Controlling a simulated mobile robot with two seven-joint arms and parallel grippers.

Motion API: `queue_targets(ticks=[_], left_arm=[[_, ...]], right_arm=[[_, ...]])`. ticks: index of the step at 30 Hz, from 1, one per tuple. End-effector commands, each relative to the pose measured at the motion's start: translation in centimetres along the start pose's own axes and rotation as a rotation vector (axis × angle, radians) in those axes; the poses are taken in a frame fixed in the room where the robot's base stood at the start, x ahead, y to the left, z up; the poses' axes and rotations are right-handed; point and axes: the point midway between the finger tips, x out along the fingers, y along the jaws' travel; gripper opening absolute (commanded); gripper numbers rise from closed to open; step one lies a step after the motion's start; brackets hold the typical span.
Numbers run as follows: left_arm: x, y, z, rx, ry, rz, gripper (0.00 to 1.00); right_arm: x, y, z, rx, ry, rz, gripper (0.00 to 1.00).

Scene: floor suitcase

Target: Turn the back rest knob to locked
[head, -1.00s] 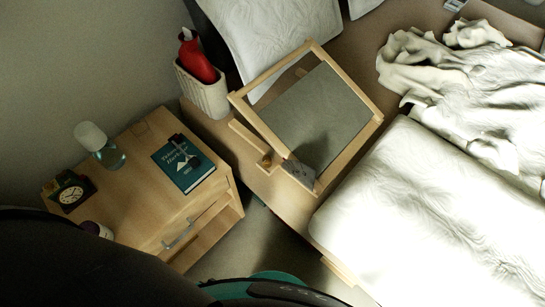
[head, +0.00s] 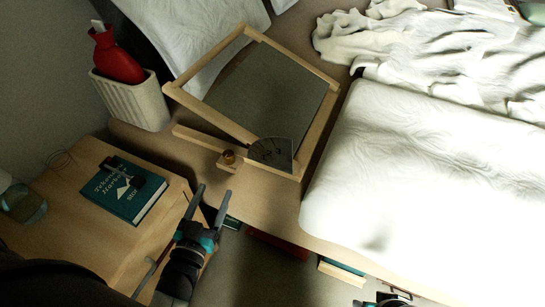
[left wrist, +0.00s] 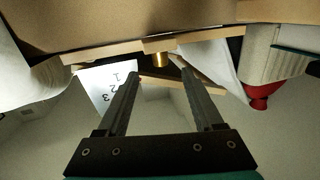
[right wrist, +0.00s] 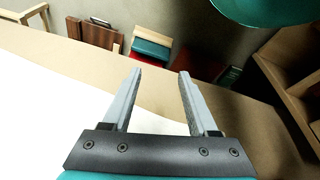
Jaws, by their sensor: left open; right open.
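The back rest (head: 318,125), a wooden frame with a grey panel, stands tilted on the bed's wooden edge. A small brass knob (head: 229,157) sits at its near lower corner, beside a grey fan-shaped dial plate (head: 272,152). The knob also shows in the left wrist view (left wrist: 160,59), beyond the fingertips, with the pale numbered plate (left wrist: 108,84) left of it. My left gripper (head: 213,192) is open and empty, below the knob and apart from it. My right gripper (right wrist: 160,72) is open and empty over the bed's edge. The knob's exact setting is too small to read.
A nightstand (head: 75,225) with a teal book (head: 125,190) and a glass (head: 22,204) stands at left. A ribbed bin (head: 135,98) holds a red bottle (head: 115,60). A white mattress (head: 420,170) fills the right. Books (head: 340,268) lie low by the bed.

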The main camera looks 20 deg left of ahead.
Motion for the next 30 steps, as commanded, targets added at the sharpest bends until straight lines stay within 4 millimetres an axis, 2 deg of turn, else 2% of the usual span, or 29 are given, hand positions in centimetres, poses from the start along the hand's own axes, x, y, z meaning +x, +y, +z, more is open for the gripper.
queue_targets(ticks=[5,8,14,30], left_arm=[[0.3,-0.3,-0.8,0.01,0.04,0.001,0.68],[1.2,-0.3,-0.9,0.01,0.042,0.002,0.68],[4.4,-0.3,-0.9,0.011,0.042,0.001,0.68],[12.9,-0.3,-1.1,0.011,0.039,0.001,0.68]], right_arm=[[-0.5,0.1,-0.4,0.001,0.009,0.002,0.59],[-0.9,0.1,-0.7,0.001,0.017,0.002,0.59],[-2.5,0.1,-1.6,0.002,0.045,0.004,0.59],[-8.1,0.3,-3.2,0.005,0.129,0.008,0.59]])
